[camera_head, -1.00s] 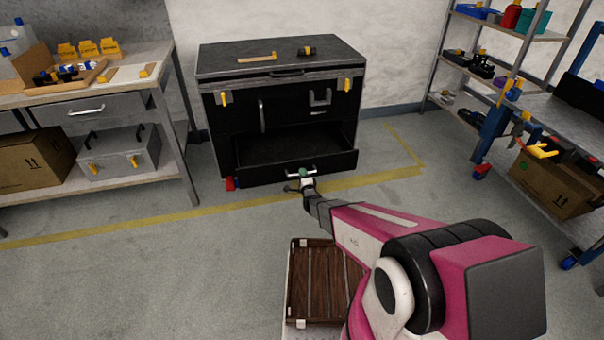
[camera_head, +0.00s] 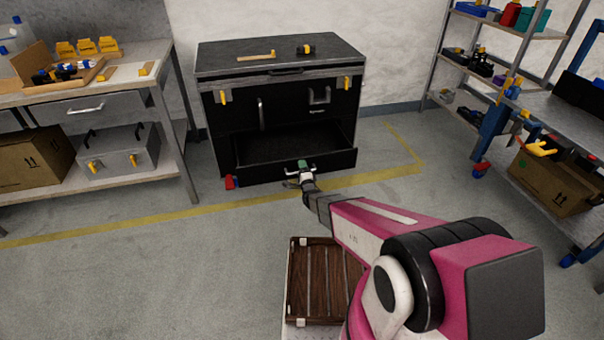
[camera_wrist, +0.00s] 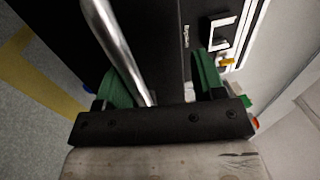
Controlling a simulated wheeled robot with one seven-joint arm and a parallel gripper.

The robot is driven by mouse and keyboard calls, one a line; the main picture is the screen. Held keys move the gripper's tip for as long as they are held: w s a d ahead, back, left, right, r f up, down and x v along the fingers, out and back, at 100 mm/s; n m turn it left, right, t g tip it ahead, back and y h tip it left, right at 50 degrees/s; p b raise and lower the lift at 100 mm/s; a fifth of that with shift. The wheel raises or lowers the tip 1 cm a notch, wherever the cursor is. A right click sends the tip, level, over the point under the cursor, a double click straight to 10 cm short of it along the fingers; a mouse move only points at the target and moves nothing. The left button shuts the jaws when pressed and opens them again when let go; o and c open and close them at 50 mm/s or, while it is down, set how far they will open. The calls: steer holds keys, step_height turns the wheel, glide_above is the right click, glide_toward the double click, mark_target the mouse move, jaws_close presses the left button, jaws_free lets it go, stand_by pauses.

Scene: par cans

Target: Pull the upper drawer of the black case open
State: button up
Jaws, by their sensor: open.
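The black case (camera_head: 240,122) stands against the wall. A low drawer (camera_head: 250,172) sticks out of its front, with its dark inside showing. The front above this drawer looks flush, with a vertical silver handle and a latch; I cannot tell which part is the upper drawer. My gripper (camera_head: 303,166) is at the handle of the pulled-out drawer in the head view. In the wrist view my gripper (camera_wrist: 165,88) is open, its green fingers on either side of a silver bar handle (camera_wrist: 110,35), which lies closer to the left finger. Contact is unclear.
A workbench (camera_head: 85,95) stands left, and shelves (camera_head: 500,40) with a blue cart stand right. A wooden slatted crate (camera_head: 297,285) is near me. A yellow line (camera_head: 120,226) marks the otherwise clear floor before the case.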

steer(key=o, duration=0.7)
steer(key=r, duration=0.1)
steer(key=s+a+r, duration=0.1)
steer(key=s+r, duration=0.1)
steer(key=shift+s+a+r, duration=0.15)
steer(key=shift+a+r, duration=0.15)
steer(key=shift+r, duration=0.05)
steer(key=s+a+r, duration=0.4)
steer(key=shift+s+r, duration=0.2)
steer(key=shift+s, duration=0.15)
steer(key=shift+s+a+r, duration=0.5)
steer(key=shift+s+a, duration=0.35)
steer(key=c, duration=0.7)
steer(key=shift+s+a, duration=0.2)
steer(key=shift+a, duration=0.2)
steer(key=shift+c, duration=0.2)
steer(key=shift+w+f, duration=0.15)
steer(key=shift+d, duration=0.1)
